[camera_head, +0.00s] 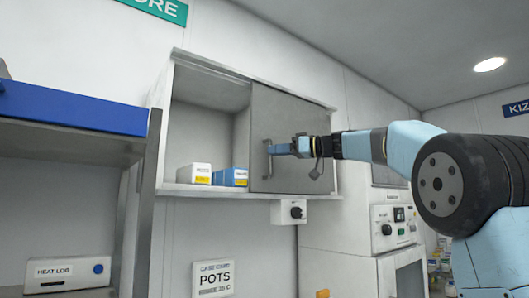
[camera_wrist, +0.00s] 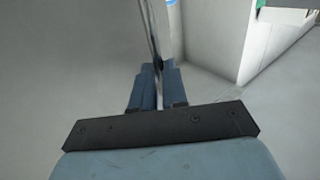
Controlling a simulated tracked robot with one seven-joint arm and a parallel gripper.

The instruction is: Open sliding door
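The grey sliding door (camera_head: 290,115) covers the right part of a white wall cabinet (camera_head: 180,190); the cabinet's left part stands open. A thin upright metal handle (camera_head: 268,168) is near the door's left edge. My gripper (camera_head: 272,149) reaches it from the right. In the wrist view, the handle's bar (camera_wrist: 152,30) runs down between the two blue fingers of my gripper (camera_wrist: 158,82), which are close together around it. The fingers look shut on the bar; the exact contact is partly hidden.
A white box (camera_head: 195,174) and a blue box (camera_head: 231,177) stand in the open left part. A knob unit (camera_head: 289,212) hangs below the cabinet. A blue-edged shelf (camera_head: 70,106) is at the left. A white machine (camera_head: 394,226) stands below my arm at the right.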

